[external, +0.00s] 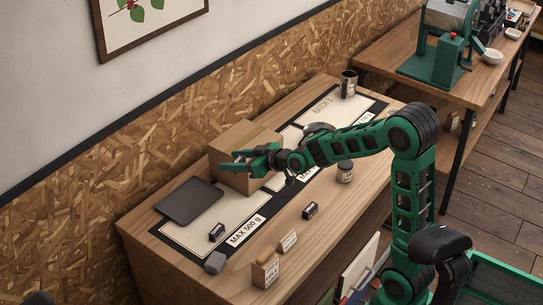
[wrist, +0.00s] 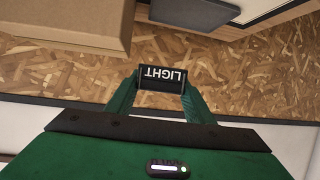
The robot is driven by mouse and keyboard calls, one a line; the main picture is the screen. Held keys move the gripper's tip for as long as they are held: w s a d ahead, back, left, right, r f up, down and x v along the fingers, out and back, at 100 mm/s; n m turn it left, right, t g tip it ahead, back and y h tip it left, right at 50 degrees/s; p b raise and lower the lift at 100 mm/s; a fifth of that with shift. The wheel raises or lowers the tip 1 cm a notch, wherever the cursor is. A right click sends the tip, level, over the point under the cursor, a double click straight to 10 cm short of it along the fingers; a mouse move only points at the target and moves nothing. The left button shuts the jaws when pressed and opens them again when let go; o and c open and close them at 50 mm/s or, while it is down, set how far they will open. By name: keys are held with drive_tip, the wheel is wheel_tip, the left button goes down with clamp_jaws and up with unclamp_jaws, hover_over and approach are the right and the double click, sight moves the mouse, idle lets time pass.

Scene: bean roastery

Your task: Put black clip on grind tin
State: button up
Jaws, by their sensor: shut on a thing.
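My gripper (external: 233,161) is held above the table, in front of the cardboard box in the external view. In the wrist view my gripper (wrist: 161,92) is shut on a black clip (wrist: 162,78) with an upside-down white label reading LIGHT. The held clip is too small to make out in the external view. A metal tin (external: 349,84) stands at the table's far end, and a small dark-lidded jar (external: 345,172) stands near my forearm. I cannot read which one is the grind tin. Two other small black label blocks (external: 217,232) (external: 310,210) sit on the table.
The cardboard box (external: 234,178) is right beside my gripper and shows in the wrist view (wrist: 65,25). A dark flat slab (external: 189,201) lies at the left. Small card holders (external: 265,271) stand at the front edge. My arm crosses above the table's middle.

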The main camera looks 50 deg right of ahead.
drive_tip(key=s+d+f, duration=0.1)
drive_tip(key=s+d, duration=0.7)
drive_tip(key=d, duration=0.5)
drive_tip(key=m+h, duration=0.1)
drive_tip(key=h, duration=0.1)
hover_over(344, 169)
drive_tip(key=w+d, duration=0.2)
drive_tip(key=d, duration=0.1)
drive_tip(key=f, duration=0.5)
drive_tip(key=shift+w+a, duration=0.2)
drive_tip(key=shift+a, duration=0.05)
drive_tip(key=shift+d+f, duration=0.1)
drive_tip(key=shift+f, duration=2)
drive_tip(key=o, duration=1)
drive_tip(key=shift+f, duration=0.1)
